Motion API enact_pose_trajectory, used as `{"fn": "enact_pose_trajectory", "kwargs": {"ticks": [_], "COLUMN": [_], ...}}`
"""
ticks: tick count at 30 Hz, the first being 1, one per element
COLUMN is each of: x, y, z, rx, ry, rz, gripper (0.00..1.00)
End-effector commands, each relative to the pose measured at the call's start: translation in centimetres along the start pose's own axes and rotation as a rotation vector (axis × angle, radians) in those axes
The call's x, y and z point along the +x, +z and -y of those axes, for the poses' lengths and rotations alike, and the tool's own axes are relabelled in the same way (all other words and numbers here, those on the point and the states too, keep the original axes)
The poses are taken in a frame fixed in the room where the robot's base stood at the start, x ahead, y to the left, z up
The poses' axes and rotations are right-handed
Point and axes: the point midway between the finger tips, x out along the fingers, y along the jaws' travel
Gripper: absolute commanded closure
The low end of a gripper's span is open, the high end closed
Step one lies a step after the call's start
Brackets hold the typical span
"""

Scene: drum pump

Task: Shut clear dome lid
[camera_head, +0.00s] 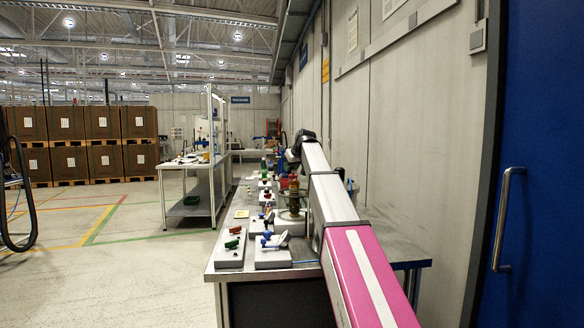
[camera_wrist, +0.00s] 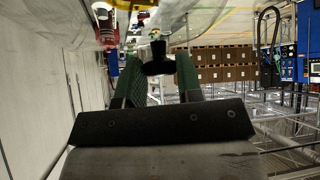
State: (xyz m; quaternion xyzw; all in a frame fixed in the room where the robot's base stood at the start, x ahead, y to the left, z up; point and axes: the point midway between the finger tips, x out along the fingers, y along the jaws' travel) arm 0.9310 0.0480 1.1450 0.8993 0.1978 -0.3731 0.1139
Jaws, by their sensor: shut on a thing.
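The clear dome lid (camera_wrist: 203,22) fills the top of the wrist view as a see-through curved surface. A black T-shaped knob (camera_wrist: 157,66) stands out from it. My gripper (camera_wrist: 160,74) has its two green-padded fingers on either side of this knob and is shut on it. In the head view a clear, rounded vessel (camera_head: 290,216) stands on the bench beside my arm. My arm covers part of it, and the fingers cannot be made out there. How far the lid stands open cannot be told.
A grey wall runs close along the right. A second table (camera_head: 190,210) stands farther left, with open floor around it.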

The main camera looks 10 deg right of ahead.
Motion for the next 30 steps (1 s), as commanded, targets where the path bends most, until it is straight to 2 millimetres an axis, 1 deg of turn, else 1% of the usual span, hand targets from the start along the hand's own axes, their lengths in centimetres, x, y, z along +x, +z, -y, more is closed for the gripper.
{"fn": "enact_pose_trajectory", "kwargs": {"ticks": [1,6,7,9,17,20,23,30], "x": [0.2,0.2,0.2,0.2,0.1,-0.3,-1.4,-5.9], "y": [0.1,0.0,0.0,0.0,0.0,0.0,0.0,0.1], "z": [0.4,0.5,0.5,0.5,0.3,0.3,0.3,0.3], "rx": [0.001,0.001,0.001,0.001,0.0,0.0,0.001,0.0], "ry": [-0.01,-0.012,-0.013,-0.013,-0.008,-0.007,-0.006,-0.007], "rz": [0.0,0.0,0.0,0.0,-0.001,-0.001,-0.002,-0.002], "gripper": [1.0,1.0,0.6,0.41,0.41,0.41,0.41,0.41]}}
